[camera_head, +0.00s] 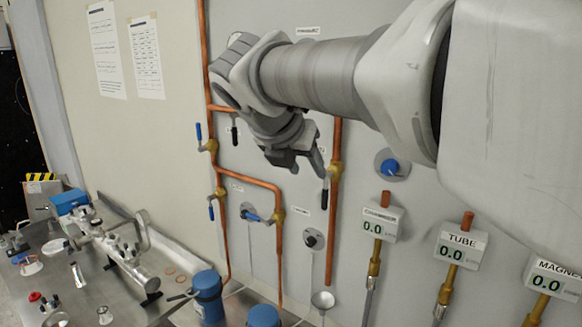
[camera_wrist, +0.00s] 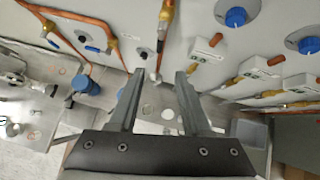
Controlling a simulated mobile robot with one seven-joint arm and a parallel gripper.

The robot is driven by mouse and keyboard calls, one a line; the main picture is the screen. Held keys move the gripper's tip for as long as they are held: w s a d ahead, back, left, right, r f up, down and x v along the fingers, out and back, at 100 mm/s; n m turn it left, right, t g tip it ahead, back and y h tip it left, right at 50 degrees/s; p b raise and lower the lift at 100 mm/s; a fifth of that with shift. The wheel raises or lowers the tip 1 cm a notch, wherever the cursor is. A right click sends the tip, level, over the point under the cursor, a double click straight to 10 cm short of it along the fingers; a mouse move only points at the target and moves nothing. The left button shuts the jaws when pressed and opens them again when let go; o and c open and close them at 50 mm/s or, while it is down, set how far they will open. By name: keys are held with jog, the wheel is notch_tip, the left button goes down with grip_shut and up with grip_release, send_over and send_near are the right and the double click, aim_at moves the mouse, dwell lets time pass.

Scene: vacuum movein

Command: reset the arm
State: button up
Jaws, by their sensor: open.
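My arm reaches in from the right in the head view, and my gripper (camera_head: 304,170) hangs at its end in front of the grey wall panel (camera_head: 345,255). In the wrist view my gripper (camera_wrist: 158,80) shows two grey fingers set wide apart. Nothing is between the fingers, so it is open and empty. The fingers point down past the panel toward the bench and floor. In the head view the gripper is close to a copper pipe with a black-handled valve (camera_head: 325,190); I cannot tell whether they touch.
Copper pipes (camera_head: 250,178) with blue-handled valves run up the panel. A blue knob (camera_head: 390,166) and several gauge boxes, one marked TUBE (camera_head: 461,245), are at right.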

jog(key=s+d+f+m+g+y+b, duration=0.1)
jog(key=s+d+f+m, duration=0.4)
jog(key=s+f+m, duration=0.5)
jog(key=s+d+f+m+g+y+b, duration=0.1)
jog(key=s+d+f+m+y+b, duration=0.2)
jog(key=s+f+m, duration=0.8)
jog(key=shift+s+d+f+m+b, duration=0.2)
jog(key=shift+d+f+m+b, duration=0.75)
jog(key=shift+m, duration=4.15)
jog(key=shift+d+r, duration=0.35)
jog(key=shift+d, duration=0.2)
